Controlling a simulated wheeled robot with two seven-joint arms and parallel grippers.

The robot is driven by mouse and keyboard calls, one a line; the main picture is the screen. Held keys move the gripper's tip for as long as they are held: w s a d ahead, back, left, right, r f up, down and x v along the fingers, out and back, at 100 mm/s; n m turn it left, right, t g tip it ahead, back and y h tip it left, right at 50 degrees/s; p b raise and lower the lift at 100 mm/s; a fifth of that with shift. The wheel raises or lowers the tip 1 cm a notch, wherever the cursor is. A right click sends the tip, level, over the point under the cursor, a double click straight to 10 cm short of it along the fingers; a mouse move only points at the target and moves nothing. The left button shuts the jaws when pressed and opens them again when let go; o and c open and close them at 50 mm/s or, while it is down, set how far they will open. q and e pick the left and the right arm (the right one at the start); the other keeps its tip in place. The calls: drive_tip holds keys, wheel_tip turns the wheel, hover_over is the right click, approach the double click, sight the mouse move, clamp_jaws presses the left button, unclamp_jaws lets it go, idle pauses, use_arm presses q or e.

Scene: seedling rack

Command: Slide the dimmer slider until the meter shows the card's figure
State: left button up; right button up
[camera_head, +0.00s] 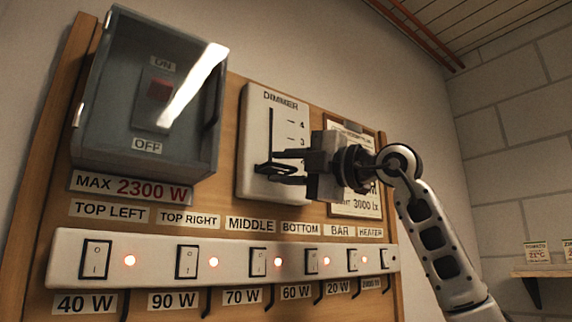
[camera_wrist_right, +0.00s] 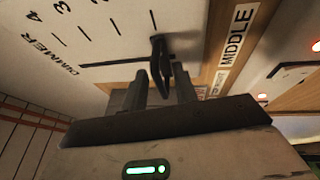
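The white dimmer panel (camera_head: 257,130) is mounted on the wooden board, with a vertical slot and a numbered scale. Its dark slider knob (camera_head: 265,168) is in the lower part of the slot, below the visible marks. My right gripper (camera_head: 283,166) reaches in from the right at the knob. In the right wrist view the knob (camera_wrist_right: 160,58) stands between the two fingertips (camera_wrist_right: 163,84), which are apart with a gap beside it. A card (camera_head: 367,206) reading "3000 lx" is partly hidden behind my gripper. I cannot make out a meter reading. My left gripper is not in view.
A clear-covered ON/OFF switch box (camera_head: 112,125) is left of the dimmer, above a "MAX 2300 W" label (camera_head: 130,187). A white strip of several rocker switches (camera_head: 225,262) with lit red lamps runs below. A small shelf (camera_head: 545,273) is at the right.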

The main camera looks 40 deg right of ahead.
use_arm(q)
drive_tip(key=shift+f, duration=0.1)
